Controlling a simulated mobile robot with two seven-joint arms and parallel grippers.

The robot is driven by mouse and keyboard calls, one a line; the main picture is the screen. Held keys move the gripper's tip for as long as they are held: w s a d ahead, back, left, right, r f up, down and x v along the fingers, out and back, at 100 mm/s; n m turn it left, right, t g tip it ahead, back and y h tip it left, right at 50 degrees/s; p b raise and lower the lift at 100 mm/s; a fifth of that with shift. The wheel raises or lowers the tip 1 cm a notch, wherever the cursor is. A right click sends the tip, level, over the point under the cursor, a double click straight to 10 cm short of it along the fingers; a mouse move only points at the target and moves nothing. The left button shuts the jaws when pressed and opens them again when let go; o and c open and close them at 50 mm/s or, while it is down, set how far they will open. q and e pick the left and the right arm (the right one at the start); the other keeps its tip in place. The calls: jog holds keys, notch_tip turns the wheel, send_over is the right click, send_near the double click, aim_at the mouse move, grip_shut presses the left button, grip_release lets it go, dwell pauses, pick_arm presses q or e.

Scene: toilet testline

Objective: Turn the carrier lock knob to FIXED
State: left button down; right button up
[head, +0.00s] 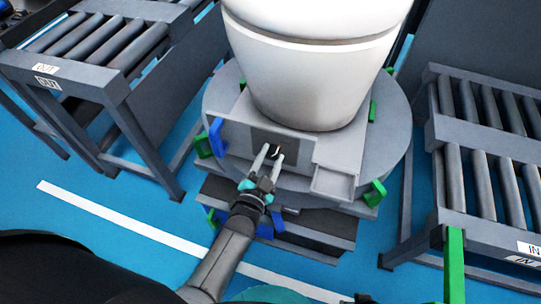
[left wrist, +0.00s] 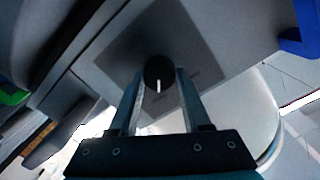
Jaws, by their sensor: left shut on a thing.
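The carrier lock knob (left wrist: 159,72) is a small black round knob with a white pointer line, set on a dark square plate (left wrist: 187,48) on the grey carrier. In the left wrist view the pointer line runs towards the gripper's base; the lettering beside the knob is too faint to read. My left gripper (head: 274,150) reaches up to the carrier's front in the head view. Its two fingers, which also show in the left wrist view (left wrist: 159,80), are shut on the knob, one on each side. In the head view the fingers partly hide the knob (head: 276,152).
A white toilet (head: 315,70) stands on the round grey carrier (head: 385,160). Green and blue clamps (head: 216,138) sit around its rim. Roller conveyors stand at the left (head: 105,45) and right (head: 485,185). Blue floor (head: 110,190) with a white line is open in front.

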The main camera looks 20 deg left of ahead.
jog(key=shift+s+f, duration=0.1)
dwell(0.3)
pick_arm(q)
jog(key=shift+c, duration=1.8)
grip_release()
jog(key=shift+s, duration=0.45)
jog(key=s+p, duration=0.4)
jog(key=s, duration=1)
jog(key=shift+s+a+r, duration=0.2)
jog(key=shift+a+r, duration=0.15)
jog(key=shift+r, duration=0.1)
pick_arm(e)
jog(key=s+d+f, duration=0.3)
jog(key=s+d, duration=0.2)
jog(key=s, duration=0.1)
jog(key=shift+s+h, duration=0.2)
jog(key=shift+h, duration=0.1)
